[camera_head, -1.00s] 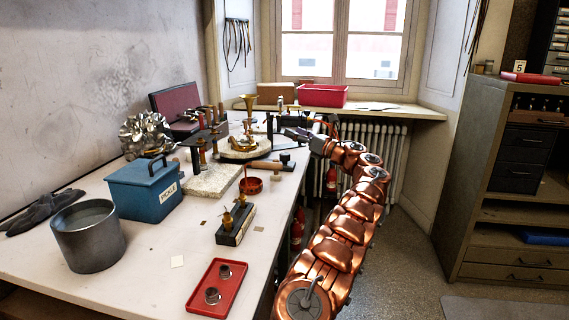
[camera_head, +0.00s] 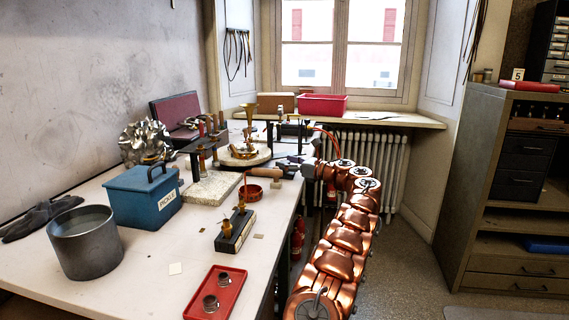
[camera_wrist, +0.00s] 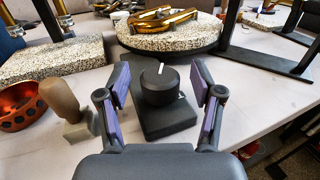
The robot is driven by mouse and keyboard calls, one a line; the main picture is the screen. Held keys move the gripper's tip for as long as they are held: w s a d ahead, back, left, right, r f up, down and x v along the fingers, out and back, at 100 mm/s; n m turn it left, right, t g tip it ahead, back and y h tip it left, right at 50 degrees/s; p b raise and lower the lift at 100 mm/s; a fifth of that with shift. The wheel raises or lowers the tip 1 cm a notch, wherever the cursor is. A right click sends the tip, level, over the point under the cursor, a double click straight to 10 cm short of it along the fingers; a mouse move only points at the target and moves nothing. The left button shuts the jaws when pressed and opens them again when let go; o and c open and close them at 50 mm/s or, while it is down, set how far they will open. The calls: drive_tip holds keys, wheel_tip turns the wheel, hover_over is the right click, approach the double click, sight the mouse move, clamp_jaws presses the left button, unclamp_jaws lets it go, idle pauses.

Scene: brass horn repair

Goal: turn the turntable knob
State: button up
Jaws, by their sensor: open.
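The turntable knob (camera_wrist: 160,84) is a black round dial with a white pointer line, set on a black control base (camera_wrist: 168,120) on the bench. In the wrist view the line points up and slightly right. My gripper (camera_wrist: 160,82) is open, with one purple-padded finger on each side of the knob and a visible gap on both sides. The turntable (camera_wrist: 170,38), a speckled disc, stands just behind and carries brass horn parts (camera_wrist: 160,18). In the head view the turntable (camera_head: 262,156) is at the far bench end, and my gripper (camera_head: 292,165) is small beside it.
A wooden-handled tool (camera_wrist: 62,100) and an orange bowl (camera_wrist: 14,105) lie left of my gripper. A speckled slab (camera_wrist: 60,58) is behind them. A black stand (camera_wrist: 270,62) is on the right. The blue pickle box (camera_head: 142,192) and red tray (camera_head: 215,294) are nearer on the bench.

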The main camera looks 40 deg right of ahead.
drive_tip(key=shift+w+a, duration=0.15)
drive_tip(key=shift+w, duration=0.4)
drive_tip(key=c, duration=1.2)
drive_tip(key=shift+o, duration=0.2)
